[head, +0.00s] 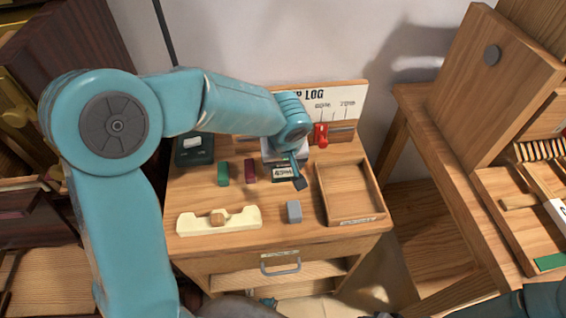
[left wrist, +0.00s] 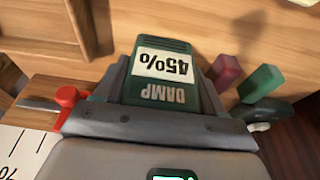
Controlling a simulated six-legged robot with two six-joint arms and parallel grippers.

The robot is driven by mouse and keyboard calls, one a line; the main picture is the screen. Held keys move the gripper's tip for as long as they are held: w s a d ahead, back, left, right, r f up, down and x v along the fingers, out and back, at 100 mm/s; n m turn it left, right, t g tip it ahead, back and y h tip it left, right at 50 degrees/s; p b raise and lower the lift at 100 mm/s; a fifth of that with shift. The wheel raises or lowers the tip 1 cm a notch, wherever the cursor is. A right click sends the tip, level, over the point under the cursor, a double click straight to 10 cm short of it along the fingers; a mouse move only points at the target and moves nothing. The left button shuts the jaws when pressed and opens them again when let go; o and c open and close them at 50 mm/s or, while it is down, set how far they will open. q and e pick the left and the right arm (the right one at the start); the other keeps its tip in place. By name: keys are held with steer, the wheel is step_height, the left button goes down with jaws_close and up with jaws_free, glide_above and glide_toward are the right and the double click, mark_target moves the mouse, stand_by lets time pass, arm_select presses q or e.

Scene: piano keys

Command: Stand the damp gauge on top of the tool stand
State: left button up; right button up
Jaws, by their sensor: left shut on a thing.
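The damp gauge (head: 282,173) is a dark green block with a white 45% label. In the left wrist view it (left wrist: 165,72) sits between the grey fingers, its lettering upside down. My left gripper (head: 287,176) is shut on it, above the middle of the small wooden desk. I cannot tell whether the gauge touches the desk top. No tool stand is plainly marked; a cream holder (head: 240,219) with raised ends and a wooden knob lies at the desk's front left, and I cannot tell if it is the stand. My right gripper is out of view.
A green block (head: 223,173) and a maroon block (head: 250,171) stand left of the gauge. A grey block (head: 293,211) is in front. A wooden tray (head: 347,218) is at right, a dark green box (head: 194,158) at back left, a log board with red slider (head: 321,135) behind.

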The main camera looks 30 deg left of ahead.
arm_select(q)
steer(key=shift+s+r, duration=0.1)
steer(key=shift+s, duration=0.05)
steer(key=o, duration=1.1)
steer(key=shift+r, duration=0.15)
steer(key=p+v, duration=0.1)
steer(key=v, duration=1)
steer(key=shift+d+r, duration=0.15)
steer(key=shift+r, duration=0.2)
steer(key=shift+s, duration=0.1)
